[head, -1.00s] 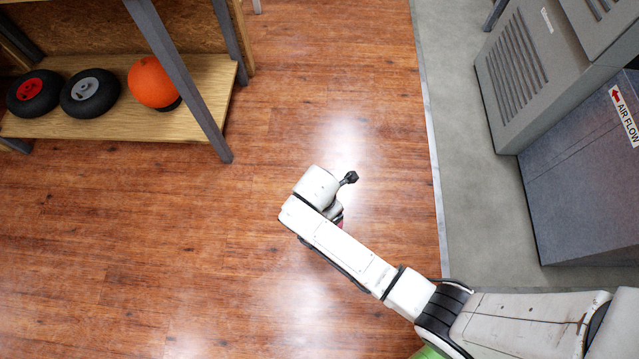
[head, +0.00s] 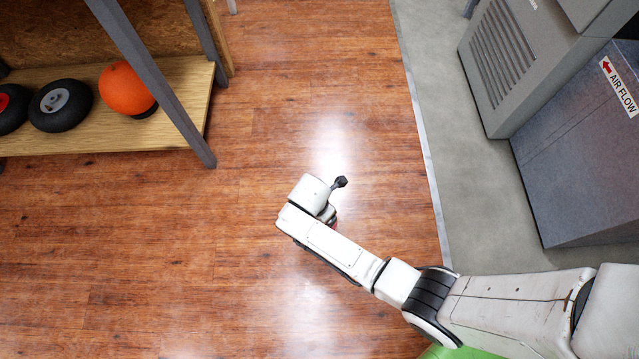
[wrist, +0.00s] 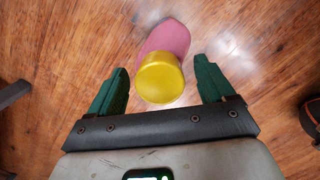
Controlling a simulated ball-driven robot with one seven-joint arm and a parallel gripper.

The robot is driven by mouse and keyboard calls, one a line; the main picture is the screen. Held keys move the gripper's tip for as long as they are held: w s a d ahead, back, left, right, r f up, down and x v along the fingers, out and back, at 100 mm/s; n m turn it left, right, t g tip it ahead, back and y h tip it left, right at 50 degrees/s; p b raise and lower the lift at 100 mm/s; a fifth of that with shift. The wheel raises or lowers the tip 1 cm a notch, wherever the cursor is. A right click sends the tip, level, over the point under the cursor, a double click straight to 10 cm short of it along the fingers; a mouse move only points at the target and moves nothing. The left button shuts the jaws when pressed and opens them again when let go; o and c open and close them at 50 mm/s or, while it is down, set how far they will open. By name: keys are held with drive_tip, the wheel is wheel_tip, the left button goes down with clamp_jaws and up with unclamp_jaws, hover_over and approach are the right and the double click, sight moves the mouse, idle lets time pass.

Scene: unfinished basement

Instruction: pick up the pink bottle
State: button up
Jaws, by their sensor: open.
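The pink bottle (wrist: 168,37) with a yellow cap (wrist: 159,77) is in the upper middle of the wrist view, seen from above, cap toward me. Its pink body runs away from the cap toward the wooden floor. My gripper (wrist: 160,66) has two green fingers spread wide, one on each side of the bottle. There is a visible gap on both sides, and I see no contact. How deep the cap sits between the fingers is hard to tell. In the head view my arm hides the fingers and nearly all of the bottle.
A wooden shelf with grey metal legs (head: 160,85) stands at the upper left, holding wheels (head: 61,105) and an orange ball (head: 127,89). A grey air unit (head: 575,150) stands on the right on a concrete strip (head: 455,170). The wooden floor (head: 130,240) around my arm is clear.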

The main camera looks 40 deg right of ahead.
drive_tip(key=shift+f, duration=0.2)
clamp_jaws()
idle(0.6)
drive_tip(key=shift+w+r, duration=0.1)
